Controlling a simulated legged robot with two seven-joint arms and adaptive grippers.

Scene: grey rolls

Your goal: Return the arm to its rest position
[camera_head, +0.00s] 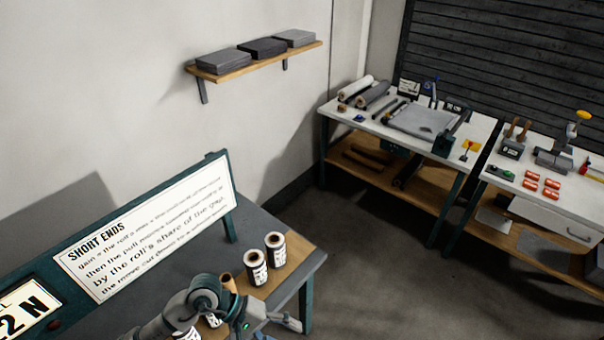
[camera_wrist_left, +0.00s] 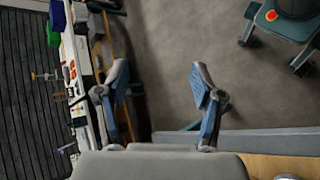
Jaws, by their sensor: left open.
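My left arm comes in at the bottom of the head view. Its gripper (camera_head: 288,322) is at the lower edge of the picture, by the front of the bench with the rolls, and partly cut off. In the wrist view the left gripper (camera_wrist_left: 158,82) has its two blue-padded fingers wide apart, with nothing between them and grey floor behind. Two white-and-black labelled rolls, one nearer (camera_head: 257,268) and one farther (camera_head: 275,250), stand upright on the bench, apart from the gripper. More rolls are partly hidden behind my arm. My right gripper is not in view.
The bench (camera_head: 310,262) has a wooden end and a SHORT ENDS sign (camera_head: 150,225) at its back. Two worktables with tools (camera_head: 425,122) stand at the back right. A wall shelf (camera_head: 250,65) holds grey blocks. Floor between (camera_head: 390,250) is clear.

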